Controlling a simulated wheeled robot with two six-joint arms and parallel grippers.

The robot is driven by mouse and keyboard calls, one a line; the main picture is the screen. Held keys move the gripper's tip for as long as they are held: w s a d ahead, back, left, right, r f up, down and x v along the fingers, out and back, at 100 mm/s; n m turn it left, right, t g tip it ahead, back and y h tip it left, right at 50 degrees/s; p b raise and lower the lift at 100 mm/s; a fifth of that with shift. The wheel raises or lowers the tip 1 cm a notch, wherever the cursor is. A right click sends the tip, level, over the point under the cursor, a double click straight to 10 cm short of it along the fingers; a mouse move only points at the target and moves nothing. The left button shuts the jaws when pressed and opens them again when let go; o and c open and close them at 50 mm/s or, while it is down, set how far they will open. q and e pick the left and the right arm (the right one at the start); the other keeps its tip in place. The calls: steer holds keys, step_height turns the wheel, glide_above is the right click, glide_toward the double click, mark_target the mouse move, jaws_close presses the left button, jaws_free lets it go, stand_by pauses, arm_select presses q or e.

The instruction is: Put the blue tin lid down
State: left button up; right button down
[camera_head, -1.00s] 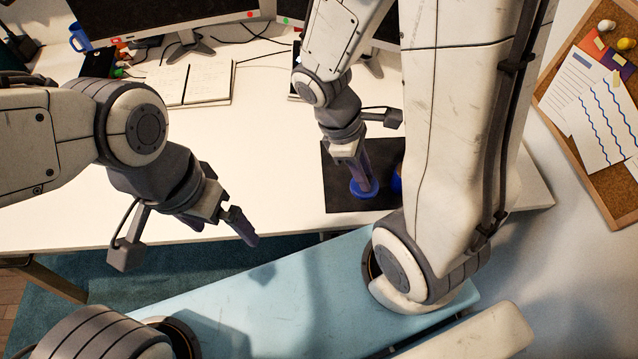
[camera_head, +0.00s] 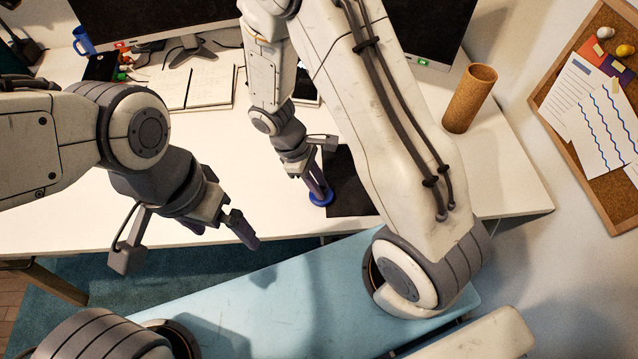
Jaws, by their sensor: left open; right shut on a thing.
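The blue tin lid (camera_head: 321,201) is a small round disc at the left edge of the dark mat (camera_head: 346,188), close to the desk's front edge. My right gripper (camera_head: 318,187) points down and is shut on the lid. I cannot tell whether the lid touches the surface below. The right part of the mat is hidden behind my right arm.
An open notebook (camera_head: 208,86) lies on the white desk (camera_head: 90,180). A cork cylinder (camera_head: 469,98) stands at the right, and a blue mug (camera_head: 83,40) at the back left. Monitors line the back. The desk between notebook and front edge is clear.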

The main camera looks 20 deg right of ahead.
steer(key=shift+f, duration=0.1)
steer(key=shift+f+b, duration=0.35)
steer(key=shift+f, duration=0.05)
steer(key=c, duration=0.7)
jaws_free()
steer(key=shift+c, duration=0.2)
steer(key=shift+r, duration=0.1)
steer(key=shift+r+p, duration=0.35)
steer(key=shift+r, duration=0.05)
steer(key=v, duration=1.1)
steer(key=s+a+r+m+t+y, duration=0.1)
steer(key=s+a+r+y, duration=0.1)
steer(key=s+r, duration=0.3)
steer(key=s+a+r+m+t+y, duration=0.1)
steer(key=s+a+r, duration=0.4)
steer(key=s, duration=0.5)
steer(key=shift+s+m+t+y+p, duration=0.25)
steer(key=shift+m+t+y+p, duration=0.2)
steer(key=shift+y, duration=0.35)
